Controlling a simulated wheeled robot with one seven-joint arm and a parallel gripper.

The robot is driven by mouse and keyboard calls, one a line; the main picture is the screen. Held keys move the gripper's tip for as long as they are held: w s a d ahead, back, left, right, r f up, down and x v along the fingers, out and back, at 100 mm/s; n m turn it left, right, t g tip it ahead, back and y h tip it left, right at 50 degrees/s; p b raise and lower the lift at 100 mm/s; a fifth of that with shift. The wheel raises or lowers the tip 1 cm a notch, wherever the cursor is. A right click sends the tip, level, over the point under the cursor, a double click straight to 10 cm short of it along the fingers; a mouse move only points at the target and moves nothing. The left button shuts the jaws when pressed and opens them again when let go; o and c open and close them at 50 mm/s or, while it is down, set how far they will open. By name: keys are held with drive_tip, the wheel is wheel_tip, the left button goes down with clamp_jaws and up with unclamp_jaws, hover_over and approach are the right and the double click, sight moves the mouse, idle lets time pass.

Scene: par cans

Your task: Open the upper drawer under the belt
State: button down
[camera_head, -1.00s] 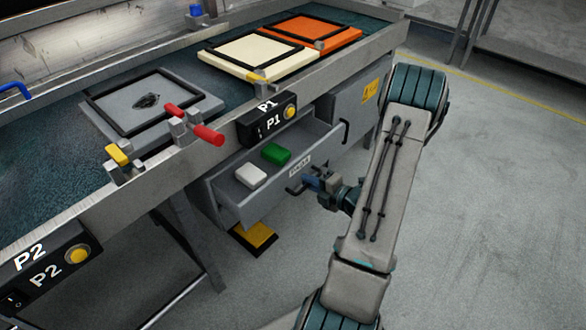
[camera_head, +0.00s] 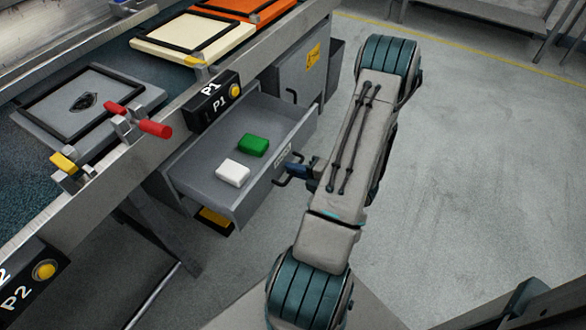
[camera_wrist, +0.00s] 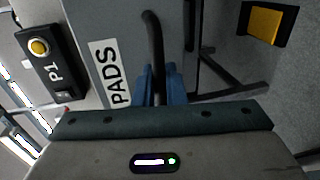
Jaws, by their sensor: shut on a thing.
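The upper drawer (camera_head: 215,190) under the belt is grey and stands pulled out, with a green block (camera_head: 252,145) and a white block (camera_head: 232,173) lying inside. Its front, labelled PADS (camera_wrist: 121,75), and its dark bar handle (camera_wrist: 154,45) show in the wrist view. My gripper (camera_head: 297,171) is at the drawer's front, and its blue fingers (camera_wrist: 159,86) are shut on the handle. The exact contact of the fingertips is partly hidden.
The belt's metal rail (camera_head: 190,95) runs above the drawer, with the P1 button box (camera_head: 214,103) on it. A yellow pedal (camera_wrist: 264,24) is on the floor below. A grey cabinet (camera_head: 300,75) stands right of the drawer. The floor at right is clear.

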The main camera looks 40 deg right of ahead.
drive_tip(key=c, duration=1.8)
unclamp_jaws()
drive_tip(key=shift+c, duration=0.2)
drive_tip(key=p+v, duration=0.3)
drive_tip(key=v, duration=1)
drive_tip(key=shift+s, duration=0.4)
drive_tip(key=shift+d, duration=0.1)
drive_tip(key=w+a+r+n+g+y+p, duration=0.2)
drive_tip(key=w+a+r+n+g+p, duration=0.3)
drive_tip(key=a+r+n, duration=0.55)
drive_tip(key=w+a+r+n+g+y+p, duration=0.25)
drive_tip(key=a+r+n+g+p, duration=0.45)
drive_tip(key=r+n, duration=0.7)
drive_tip(key=s+a+r+n+h+p, duration=0.1)
drive_tip(key=a+r+n+h+p, duration=0.4)
drive_tip(key=r+n, duration=0.6)
drive_tip(key=s+a+r+n+h+p, duration=0.1)
drive_tip(key=a+r+n+h+p, duration=0.4)
drive_tip(key=r+n, duration=0.7)
drive_tip(key=shift+a+n+p, duration=0.3)
drive_tip(key=shift+a+n, duration=0.2)
drive_tip(key=shift+n, duration=0.65)
